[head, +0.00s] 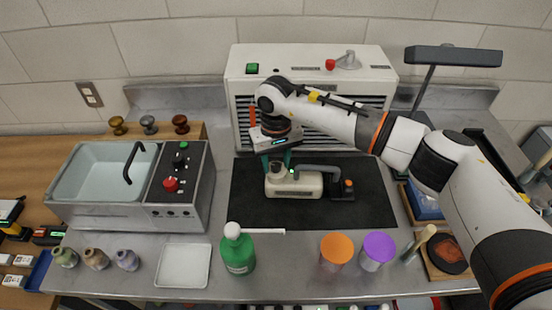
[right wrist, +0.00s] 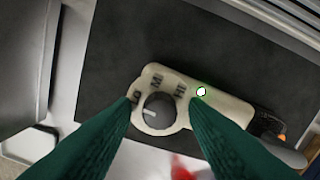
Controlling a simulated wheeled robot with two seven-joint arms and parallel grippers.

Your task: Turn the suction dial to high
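The suction unit is a cream device (head: 309,189) with a grey handle, lying on the black mat (head: 260,208). In the right wrist view its body (right wrist: 228,106) carries a dark round dial (right wrist: 158,110) with a white pointer mark. Labels MI and HI are readable around it, and a partly hidden one at the left looks like LO. The pointer mark lies toward the left, on the LO side. A light by HI glows green (right wrist: 201,91). My right gripper (head: 275,161) has green fingers, apart on both sides of the dial (right wrist: 160,102); contact is unclear. My left gripper is not in view.
A white slatted cabinet (head: 300,60) stands behind the mat. A sink unit (head: 178,215) with its own red knob is at the left. A green bottle (head: 238,252), an orange-lidded jar (head: 337,249) and a purple-lidded jar (head: 378,249) stand in front.

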